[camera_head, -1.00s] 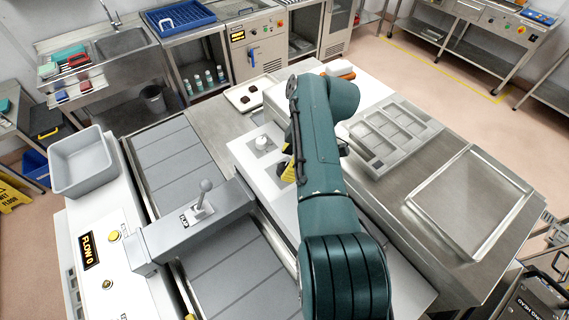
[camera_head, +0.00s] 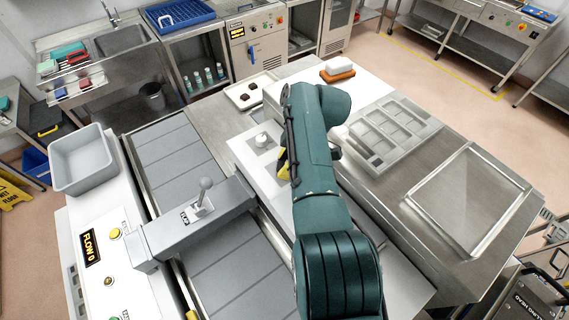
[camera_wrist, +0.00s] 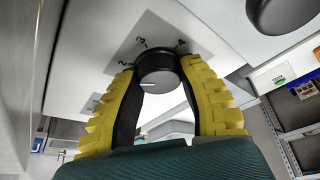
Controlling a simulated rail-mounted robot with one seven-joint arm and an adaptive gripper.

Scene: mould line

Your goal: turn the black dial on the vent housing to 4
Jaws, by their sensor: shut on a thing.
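The black dial (camera_wrist: 156,72) is in the wrist view, on the pale underside or face of the vent housing (camera_wrist: 80,40). A grey scale plate around it shows 2, 3 and 4, with a fainter mark at lower left. A short white line on the dial's face lies nearly level, on the left part of the face. My gripper (camera_wrist: 160,78) has its yellow fingers closed against both sides of the dial. In the head view only a yellow bit of my gripper (camera_head: 283,164) shows beside my arm; the dial is hidden there.
Another dark round knob (camera_wrist: 282,14) sits at the upper right of the wrist view. In the head view, a lever (camera_head: 204,192) stands on a grey crossbar at left. A grey moulded tray (camera_head: 392,132) and an orange-and-white block (camera_head: 338,70) lie right of my arm.

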